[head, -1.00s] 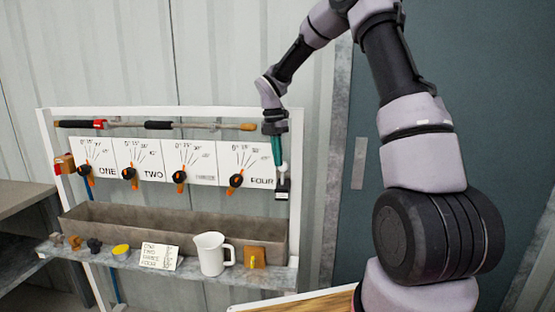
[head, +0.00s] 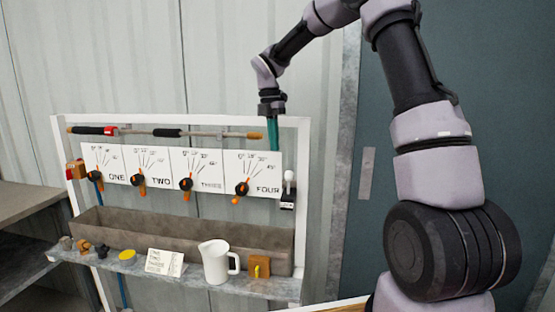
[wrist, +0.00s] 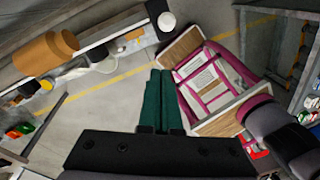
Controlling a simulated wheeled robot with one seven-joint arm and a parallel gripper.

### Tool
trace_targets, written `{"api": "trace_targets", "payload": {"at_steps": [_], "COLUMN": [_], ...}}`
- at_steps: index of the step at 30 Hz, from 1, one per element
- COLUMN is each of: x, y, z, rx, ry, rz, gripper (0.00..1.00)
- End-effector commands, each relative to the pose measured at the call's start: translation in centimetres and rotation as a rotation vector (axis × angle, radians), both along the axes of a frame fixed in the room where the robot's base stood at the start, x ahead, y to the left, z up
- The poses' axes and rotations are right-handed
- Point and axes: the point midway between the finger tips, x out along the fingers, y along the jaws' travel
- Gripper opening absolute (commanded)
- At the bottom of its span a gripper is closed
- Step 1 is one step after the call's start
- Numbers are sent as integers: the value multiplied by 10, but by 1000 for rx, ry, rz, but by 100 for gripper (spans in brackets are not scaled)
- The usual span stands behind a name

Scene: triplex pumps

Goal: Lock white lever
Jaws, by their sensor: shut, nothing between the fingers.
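The white lever (head: 289,176) stands upright on a small dark box with a white label, at the right end of the panel, right of the FOUR dial. Its round white end appears in the wrist view (wrist: 167,20), beyond my fingertips. My gripper (head: 274,148) has teal fingers, which point down above and slightly left of the lever, apart from it in the picture. In the wrist view the fingers (wrist: 160,74) are together with nothing between them.
A horizontal rod (head: 195,133) crosses the panel beside my fingers. Dials with orange-tipped handles, such as the FOUR dial (head: 242,188), sit left of the lever. Below are a trough (head: 180,233) and a shelf with a white jug (head: 217,262) and a yellow-handled block (head: 258,265).

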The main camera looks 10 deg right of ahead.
Motion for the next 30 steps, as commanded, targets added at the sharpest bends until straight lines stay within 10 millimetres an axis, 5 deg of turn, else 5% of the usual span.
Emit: {"api": "trace_targets", "payload": {"at_steps": [6,20,23,30], "x": [5,0,-14,-83], "y": [1,-1,-7,-37], "z": [21,29,44,94], "rx": [-1,-6,-17,1], "ry": [-2,-14,-57,-232], "rz": [1,-36,-157,-764], "gripper": [0,0,0,0]}}
